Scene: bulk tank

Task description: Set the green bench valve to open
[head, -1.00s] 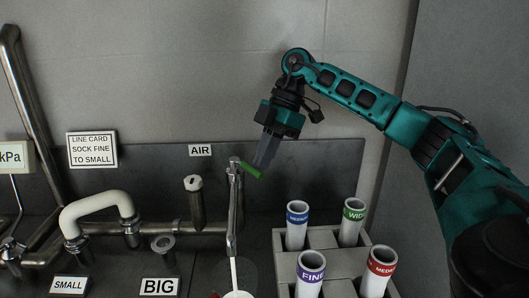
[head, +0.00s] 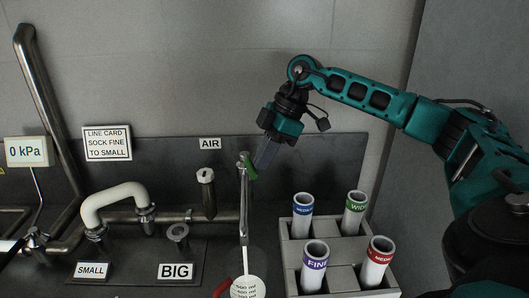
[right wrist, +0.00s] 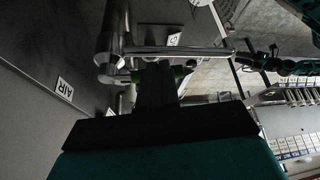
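The green bench valve handle (head: 251,168) sits near the top of an upright metal pipe (head: 243,205) in the head view. It looks short and steep, close to in line with the pipe. My right gripper (head: 264,156) is just right of the handle, its fingers pointing down and close together, apparently touching it or nearly so. In the right wrist view the fingers (right wrist: 156,86) form one dark block with no gap, and a bit of green handle (right wrist: 181,73) shows beside them. My left gripper is not in view.
A grey rack (head: 335,250) with several labelled tubes stands right of the pipe. A measuring cup (head: 246,288) is below its spout. A white curved hose (head: 115,193), BIG and SMALL signs and a 0 kPa gauge (head: 27,151) are left. Wall space above is clear.

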